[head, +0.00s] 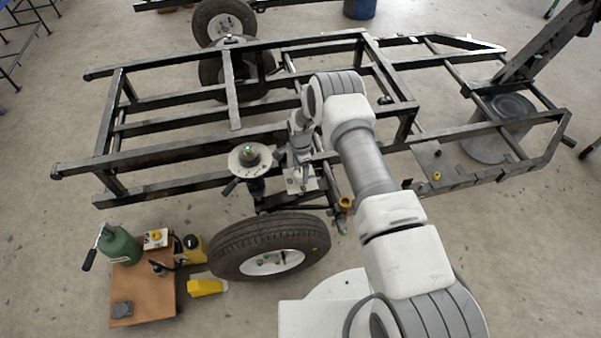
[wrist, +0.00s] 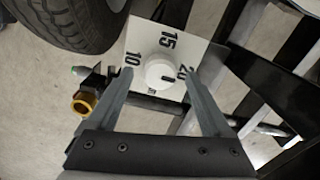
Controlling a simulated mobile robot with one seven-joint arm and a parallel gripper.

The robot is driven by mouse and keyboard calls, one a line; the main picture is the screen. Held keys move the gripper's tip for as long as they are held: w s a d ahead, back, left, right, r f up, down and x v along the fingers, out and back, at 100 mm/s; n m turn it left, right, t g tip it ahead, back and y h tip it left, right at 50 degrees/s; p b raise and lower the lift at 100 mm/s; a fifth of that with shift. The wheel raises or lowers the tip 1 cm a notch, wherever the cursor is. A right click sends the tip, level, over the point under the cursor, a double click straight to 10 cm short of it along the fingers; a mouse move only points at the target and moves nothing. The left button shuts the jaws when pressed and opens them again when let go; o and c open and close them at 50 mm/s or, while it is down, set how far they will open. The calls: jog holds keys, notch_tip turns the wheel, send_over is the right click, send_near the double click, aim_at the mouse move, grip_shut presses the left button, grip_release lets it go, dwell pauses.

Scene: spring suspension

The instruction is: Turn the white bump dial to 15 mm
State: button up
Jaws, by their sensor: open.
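The white bump dial (wrist: 158,72) is a round knob on a white plate (wrist: 150,32) marked 10, 15, 20 and mm in the wrist view. A short dark mark on the knob appears to point right, toward the 20. My gripper (wrist: 157,80) is open, with one finger on each side of the knob in the picture. I cannot tell whether the fingers reach down to the knob. In the head view my gripper (head: 303,165) is over the plate (head: 296,185) beside the frame, and the knob is hard to make out there.
A spring tower with a round disc top (head: 249,157) stands to the left. A brass-coloured fitting (wrist: 84,102) sits left of my fingers. Dark frame rails (head: 180,155) run around the plate.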

jog(key=shift+f, duration=0.4)
grip_shut()
